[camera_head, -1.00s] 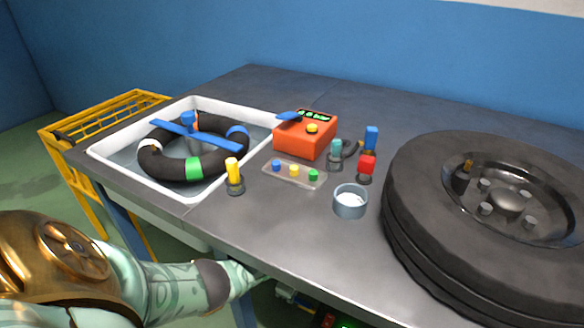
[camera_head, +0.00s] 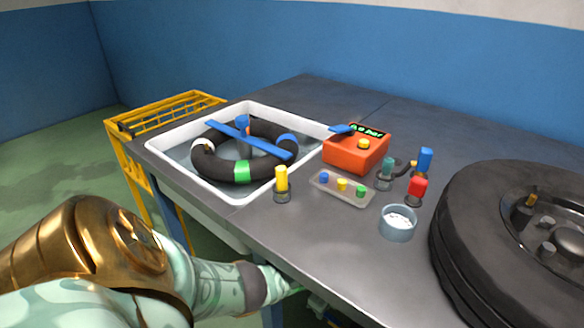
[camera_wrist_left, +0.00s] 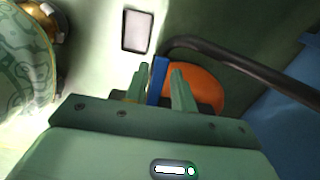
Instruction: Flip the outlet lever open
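A blue lever-like bar (camera_wrist_left: 158,76) stands between my left gripper's fingers in the left wrist view, with an orange rounded body (camera_wrist_left: 200,84) behind it. It looks like the outlet lever, but its mount is hidden. My left gripper (camera_wrist_left: 160,88) is open, its two fingers on either side of the bar. The bar is close to the left finger; I cannot tell whether they touch. In the head view my left arm reaches below the table's front edge, which hides the gripper. My right gripper is not in view.
A dark hose or tube (camera_wrist_left: 240,62) curves past the orange body. Above, the grey table (camera_head: 290,230) carries a white basin (camera_head: 160,146) with a black ring (camera_head: 270,172), an orange box (camera_head: 350,155), small coloured valves, a cup (camera_head: 398,226) and a wheel (camera_head: 480,240). A yellow cart (camera_head: 170,107) stands behind left.

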